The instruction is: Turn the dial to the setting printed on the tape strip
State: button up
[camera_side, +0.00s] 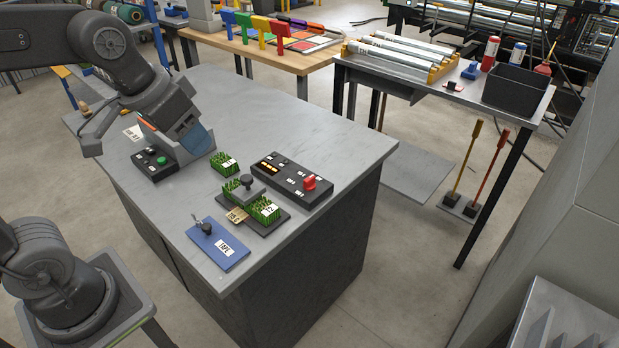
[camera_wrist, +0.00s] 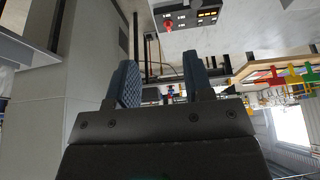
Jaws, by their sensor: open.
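A red dial knob (camera_side: 310,182) sits at the right end of a black control panel (camera_side: 287,187) on the grey bench. Small white labels lie around the knob; their print is too small to read. The knob (camera_wrist: 168,24) and panel (camera_wrist: 207,17) also show at the top of the wrist view. My gripper (camera_side: 198,141) is above the bench, left of the panel and apart from it. In the wrist view my gripper (camera_wrist: 160,62) has its two blue fingers spread, with nothing between them. I cannot tell which white label is the tape strip.
Turf pieces (camera_side: 226,165) and a dark tray (camera_side: 264,226) stand beside the panel. A blue board (camera_side: 217,252) with a white label lies at the front. A box with a green button (camera_side: 162,160) is below my gripper. The bench (camera_side: 330,135) is clear behind the panel.

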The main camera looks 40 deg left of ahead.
jog(key=shift+g, duration=0.6)
jog(key=w, duration=0.7)
jog(key=shift+r, duration=0.25)
jog(key=shift+c, duration=0.4)
jog(key=g, duration=0.4)
send_over(309, 178)
notch_tip(309, 178, down, 14)
notch_tip(309, 178, down, 13)
jog(key=shift+f, duration=0.2)
jog(key=shift+c, duration=0.2)
grip_shut()
